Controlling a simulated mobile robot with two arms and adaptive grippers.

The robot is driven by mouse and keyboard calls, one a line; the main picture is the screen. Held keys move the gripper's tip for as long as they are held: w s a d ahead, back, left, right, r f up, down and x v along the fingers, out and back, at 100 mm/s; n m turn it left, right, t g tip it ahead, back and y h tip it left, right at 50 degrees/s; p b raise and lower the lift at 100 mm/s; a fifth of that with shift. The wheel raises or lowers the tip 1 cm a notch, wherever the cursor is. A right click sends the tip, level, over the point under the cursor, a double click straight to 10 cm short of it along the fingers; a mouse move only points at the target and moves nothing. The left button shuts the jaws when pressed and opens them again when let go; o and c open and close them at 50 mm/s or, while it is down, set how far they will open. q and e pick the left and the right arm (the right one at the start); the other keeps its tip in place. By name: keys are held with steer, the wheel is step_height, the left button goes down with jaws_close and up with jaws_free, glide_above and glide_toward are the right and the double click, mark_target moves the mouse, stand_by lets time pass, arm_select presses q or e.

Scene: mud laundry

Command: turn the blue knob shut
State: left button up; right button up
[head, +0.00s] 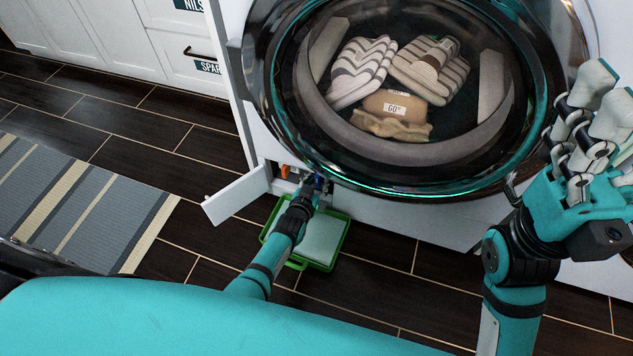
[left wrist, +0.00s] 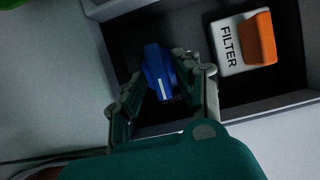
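The blue knob (left wrist: 159,72) sits in a dark recess low on the washer. In the left wrist view it stands between the two fingers of my left gripper (left wrist: 162,80), which appear to press on its two sides. A white line runs down the knob's face. In the head view my left gripper (head: 318,186) reaches into the recess below the round door and mostly hides the knob. My right gripper (head: 602,105) is raised at the right, in front of the washer, with its fingers apart and empty.
A white FILTER label and orange part (left wrist: 257,38) sit beside the knob. The small white flap (head: 238,195) hangs open left of the recess. A green tray (head: 342,240) lies on the floor underneath. The round washer door (head: 508,165) bulges above. A striped rug (head: 75,205) lies left.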

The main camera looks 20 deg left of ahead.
arm_select(q)
steer(key=shift+o, duration=0.2)
steer(key=v, duration=1.2)
stand_by(0.4)
